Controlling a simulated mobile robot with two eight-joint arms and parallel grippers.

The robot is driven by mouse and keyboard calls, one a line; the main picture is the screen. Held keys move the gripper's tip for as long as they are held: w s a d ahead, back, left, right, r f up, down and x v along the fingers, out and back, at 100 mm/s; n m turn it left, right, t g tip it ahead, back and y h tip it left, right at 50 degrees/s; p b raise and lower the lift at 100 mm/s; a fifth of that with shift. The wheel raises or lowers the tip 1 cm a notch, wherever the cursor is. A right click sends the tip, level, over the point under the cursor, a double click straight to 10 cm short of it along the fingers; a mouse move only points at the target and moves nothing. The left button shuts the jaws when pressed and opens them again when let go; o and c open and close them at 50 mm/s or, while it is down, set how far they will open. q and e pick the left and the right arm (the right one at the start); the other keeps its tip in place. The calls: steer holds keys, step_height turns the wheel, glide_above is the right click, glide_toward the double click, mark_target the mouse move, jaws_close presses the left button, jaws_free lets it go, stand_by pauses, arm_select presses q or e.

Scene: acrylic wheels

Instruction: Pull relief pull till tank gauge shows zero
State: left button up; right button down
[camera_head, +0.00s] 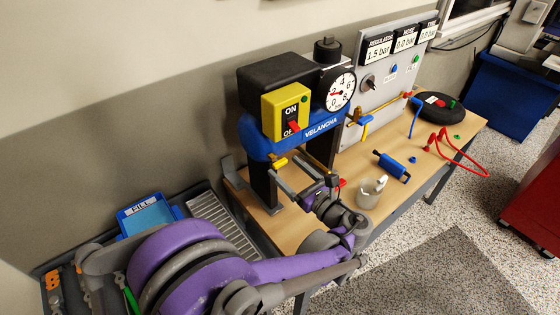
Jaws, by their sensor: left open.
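The blue and black compressor (250,135), marked VELANCHA, stands on the wooden bench. Its round white tank gauge (341,91) faces me at the upper right of the machine. A red needle points to the left side of the dial, off any zero I can make out; the exact reading is too small to tell. A small yellow-brass fitting (279,163), possibly the relief pull, sits low on the front. My left gripper (285,164) is open, its two grey fingertips close around the fitting; contact cannot be told. My right gripper is not in view.
A yellow ON/OFF switch box (287,112) is above the fitting. A grey panel (390,75) carries regulator, hose and tyre displays. A blue tool (391,166), a grey cup (371,190) and a red hose (458,155) lie on the bench (290,230). A blue FILL bin (148,215) is left.

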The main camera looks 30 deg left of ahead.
mark_target(282, 165)
arm_select(q)
steer(key=shift+x, duration=1.8)
jaws_close()
